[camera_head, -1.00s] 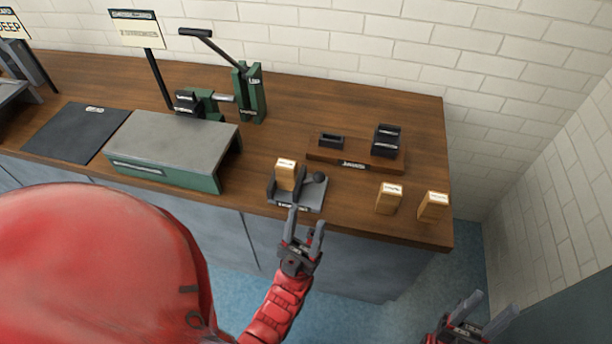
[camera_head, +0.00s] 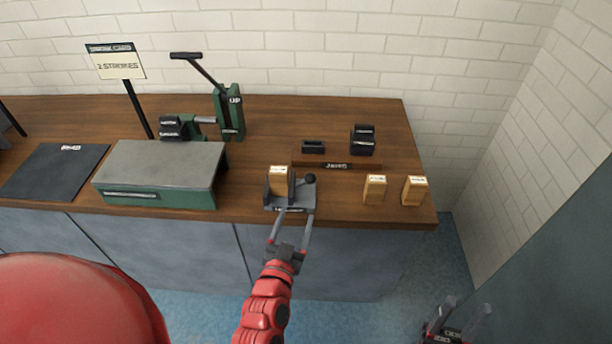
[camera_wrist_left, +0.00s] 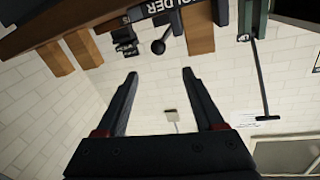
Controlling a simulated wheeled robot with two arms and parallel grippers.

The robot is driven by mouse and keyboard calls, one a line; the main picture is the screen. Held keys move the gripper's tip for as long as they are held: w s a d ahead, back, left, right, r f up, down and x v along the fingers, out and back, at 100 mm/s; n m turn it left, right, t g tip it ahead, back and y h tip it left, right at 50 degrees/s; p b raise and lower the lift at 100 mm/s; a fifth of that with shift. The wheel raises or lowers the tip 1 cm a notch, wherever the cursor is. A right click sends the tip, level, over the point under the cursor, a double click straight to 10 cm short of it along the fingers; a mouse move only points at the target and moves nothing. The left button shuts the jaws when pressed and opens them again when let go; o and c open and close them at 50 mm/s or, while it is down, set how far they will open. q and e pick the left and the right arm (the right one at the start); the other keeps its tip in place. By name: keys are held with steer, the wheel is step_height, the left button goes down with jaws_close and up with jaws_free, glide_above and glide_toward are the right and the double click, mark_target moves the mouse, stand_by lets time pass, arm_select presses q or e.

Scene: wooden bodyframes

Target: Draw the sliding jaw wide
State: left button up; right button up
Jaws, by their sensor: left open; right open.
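A small grey holder (camera_head: 300,203) sits at the bench's front edge, with a wooden block (camera_head: 278,181) between its jaws. A black ball knob (camera_head: 310,178) stands at its right side; the sliding jaw itself is hard to make out. In the left wrist view the knob (camera_wrist_left: 158,47) shows beyond my fingertips, near the holder's label (camera_wrist_left: 168,8). My left gripper (camera_head: 293,214) is open and empty, its fingertips at the holder's front edge; contact cannot be told. My right gripper (camera_head: 462,312) is open and empty, low at the right, away from the bench.
Two wooden blocks (camera_head: 374,189) (camera_head: 414,190) stand right of the holder. Behind is a wooden rack (camera_head: 370,164) labelled JAWS with black jaw pieces (camera_head: 362,140). A green-grey stand (camera_head: 160,170), a lever press (camera_head: 229,112) and a "2 STROKES" card (camera_head: 116,63) are to the left.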

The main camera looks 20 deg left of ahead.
mark_target(303, 183)
arm_select(q)
steer(key=w+p, duration=0.1)
steer(key=w, duration=0.4)
steer(key=w+p, duration=0.1)
steer(key=w, duration=0.5)
steer(key=w+a, duration=0.1)
steer(key=w, duration=0.4)
steer(key=shift+w+a+p, duration=0.1)
steer(key=shift+w+p, duration=0.1)
steer(key=shift+p, duration=0.2)
steer(key=shift+w+f, duration=0.1)
steer(key=shift+w, duration=0.4)
jaws_close()
